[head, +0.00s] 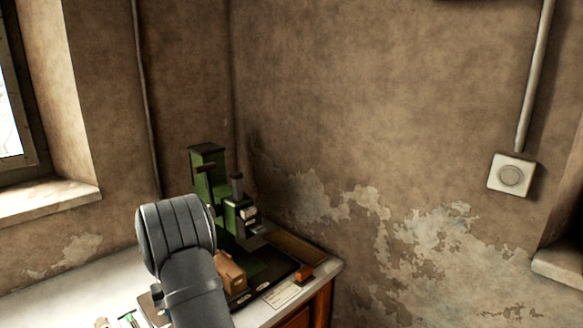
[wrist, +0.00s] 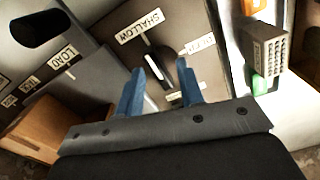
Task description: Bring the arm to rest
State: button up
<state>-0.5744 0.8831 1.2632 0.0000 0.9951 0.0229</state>
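The green handwheel press (head: 209,178) stands on the table in the corner in the head view. My dark grey arm rises in front of it and hides part of the press and its base. My gripper (wrist: 160,68) shows in the wrist view with two blue fingers spread apart and nothing held between them. My gripper is hidden in the head view.
A label reading LOAD (wrist: 62,63) and a brown wooden block (wrist: 38,122) are at left in the wrist view. A grey perforated block (wrist: 265,50) and a green piece (wrist: 260,84) are at right. A paper card (head: 283,293) lies near the table's front edge.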

jog(key=m, duration=0.4)
jog(key=shift+m, duration=1.8)
jog(key=r+n, duration=0.1)
jog(key=r, duration=0.1)
jog(key=s+d+r+n+t, duration=0.1)
jog(key=r, duration=0.2)
jog(key=r+n+y, duration=0.1)
jog(key=r, duration=0.1)
jog(key=shift+s+d+r, duration=0.15)
jog(key=shift+s, duration=0.15)
jog(key=s+d+r+n+t+y, duration=0.2)
jog(key=s+d+r+n+t, duration=0.15)
jog(key=r+n, duration=0.4)
jog(key=shift+m+g, duration=0.45)
jog(key=shift+m, duration=0.5)
jog(key=x, duration=1.6)
jog(key=shift+s+a, duration=0.1)
jog(key=shift+a, duration=0.1)
